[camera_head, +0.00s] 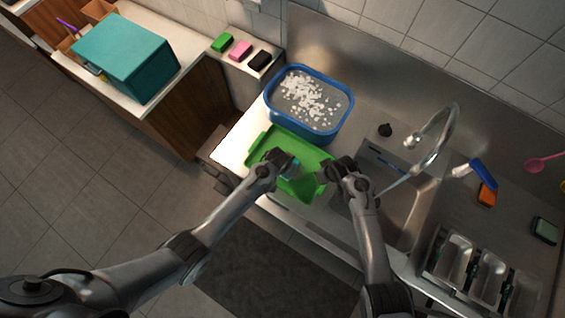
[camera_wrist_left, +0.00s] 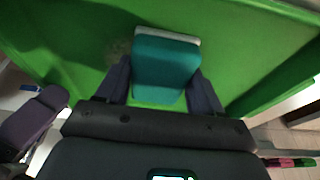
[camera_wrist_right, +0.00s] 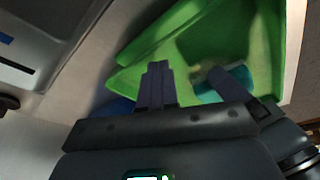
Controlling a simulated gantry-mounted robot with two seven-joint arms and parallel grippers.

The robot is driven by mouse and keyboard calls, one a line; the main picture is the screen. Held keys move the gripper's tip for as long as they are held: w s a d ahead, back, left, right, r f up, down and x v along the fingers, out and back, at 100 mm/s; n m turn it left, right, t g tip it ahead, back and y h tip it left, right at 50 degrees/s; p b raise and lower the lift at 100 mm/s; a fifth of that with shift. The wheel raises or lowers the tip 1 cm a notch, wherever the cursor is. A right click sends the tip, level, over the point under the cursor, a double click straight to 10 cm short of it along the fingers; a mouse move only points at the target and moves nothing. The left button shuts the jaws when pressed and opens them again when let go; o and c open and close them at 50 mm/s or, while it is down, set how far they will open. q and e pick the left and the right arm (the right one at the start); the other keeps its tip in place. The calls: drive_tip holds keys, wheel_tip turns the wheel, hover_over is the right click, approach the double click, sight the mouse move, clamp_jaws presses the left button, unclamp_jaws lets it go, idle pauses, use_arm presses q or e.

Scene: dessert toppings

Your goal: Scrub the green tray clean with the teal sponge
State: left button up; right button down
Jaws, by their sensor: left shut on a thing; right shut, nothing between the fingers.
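The green tray (camera_head: 258,150) lies tilted on the steel counter in front of the blue basin, left of the sink. My left gripper (camera_head: 284,164) is shut on the teal sponge (camera_head: 296,168) over the tray. In the left wrist view the teal sponge (camera_wrist_left: 166,62), with a pale layer along its far edge, sits between the fingers at the tray surface; I cannot tell if it touches. A faint greyish smudge (camera_wrist_left: 120,47) shows on the tray beside it. My right gripper (camera_head: 323,176) is shut and empty at the tray's right edge; its fingers (camera_wrist_right: 157,86) are together in the right wrist view.
The blue basin (camera_head: 337,118) with white foam stands behind the tray. The sink (camera_head: 405,215) and faucet (camera_head: 441,140) are at right. Green (camera_head: 222,42), pink (camera_head: 240,50) and black (camera_head: 260,60) blocks lie on a ledge at the back left.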

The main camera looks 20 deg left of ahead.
sight(283, 176)
use_arm(q)
drive_tip(key=shift+s+f, duration=0.15)
drive_tip(key=shift+s, duration=0.4)
drive_tip(key=shift+s+f, duration=0.15)
drive_tip(key=shift+s, duration=0.35)
use_arm(e)
drive_tip(key=shift+d, duration=0.15)
use_arm(q)
drive_tip(key=shift+s+a+r, duration=0.1)
drive_tip(key=shift+s+a, duration=0.1)
drive_tip(key=shift+s, duration=0.35)
drive_tip(key=shift+s+a+r, duration=0.1)
drive_tip(key=shift+s+a, duration=0.05)
drive_tip(key=shift+s, duration=0.35)
use_arm(e)
drive_tip(key=shift+s, duration=0.1)
use_arm(q)
drive_tip(key=shift+w, duration=0.1)
drive_tip(key=shift+w+r, duration=0.1)
drive_tip(key=shift+w, duration=0.15)
drive_tip(key=shift+w+d+r, duration=0.1)
drive_tip(key=shift+w+d, duration=0.15)
drive_tip(key=shift+w, duration=0.55)
drive_tip(key=shift+w+d+r, duration=0.1)
drive_tip(key=shift+w+d, duration=0.1)
drive_tip(key=shift+w, duration=0.55)
drive_tip(key=shift+r, duration=3)
